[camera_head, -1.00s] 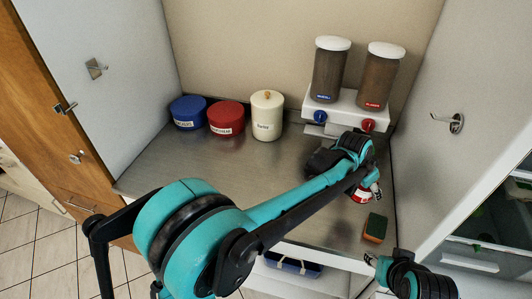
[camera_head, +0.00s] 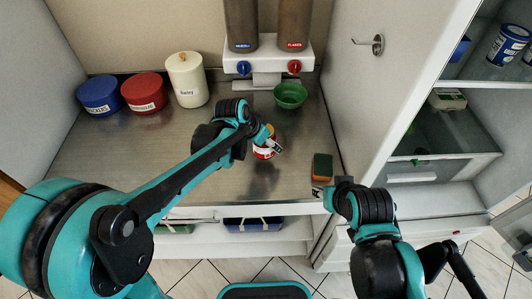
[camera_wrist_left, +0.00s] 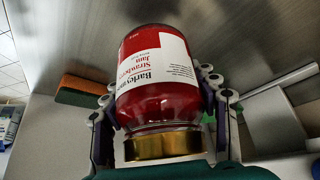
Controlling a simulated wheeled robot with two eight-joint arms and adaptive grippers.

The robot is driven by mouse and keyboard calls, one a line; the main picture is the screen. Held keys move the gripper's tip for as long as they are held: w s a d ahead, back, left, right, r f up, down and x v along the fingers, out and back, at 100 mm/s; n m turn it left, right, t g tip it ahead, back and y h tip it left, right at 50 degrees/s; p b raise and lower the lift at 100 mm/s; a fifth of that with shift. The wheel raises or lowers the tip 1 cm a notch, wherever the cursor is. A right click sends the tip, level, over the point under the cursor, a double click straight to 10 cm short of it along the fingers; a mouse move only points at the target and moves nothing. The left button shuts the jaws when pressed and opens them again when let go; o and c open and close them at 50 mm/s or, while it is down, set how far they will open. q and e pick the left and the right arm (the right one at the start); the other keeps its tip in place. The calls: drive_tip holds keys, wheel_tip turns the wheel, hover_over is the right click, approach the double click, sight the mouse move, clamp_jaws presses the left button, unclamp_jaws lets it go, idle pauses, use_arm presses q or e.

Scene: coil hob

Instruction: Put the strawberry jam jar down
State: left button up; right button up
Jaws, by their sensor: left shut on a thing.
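The strawberry jam jar (camera_head: 263,153) is red with a white label and a gold lid. My left gripper (camera_head: 267,143) is shut on it over the front part of the metal counter (camera_head: 120,160). The left wrist view shows the jar (camera_wrist_left: 158,100) between the two fingers, its lid towards the camera and its base towards the metal surface. A dark patch shows on the counter below the jar; whether they touch I cannot tell. My right gripper (camera_head: 322,192) is near the counter's front right corner, and its fingers are too small to judge.
A green bowl (camera_head: 290,96) stands behind the jar, below the dispenser (camera_head: 268,55). A sponge (camera_head: 322,167) lies to the right. Blue (camera_head: 99,97), red (camera_head: 144,93) and cream (camera_head: 187,80) canisters stand at the back left. The counter's left middle is clear.

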sight(266, 151)
use_arm(q)
drive_tip(key=shift+a+f, duration=0.2)
drive_tip(key=shift+f, duration=0.25)
drive_tip(key=shift+f+b, duration=0.95)
drive_tip(key=shift+f, duration=0.75)
drive_tip(key=o, duration=1.7)
drive_tip(key=shift+f, duration=0.1)
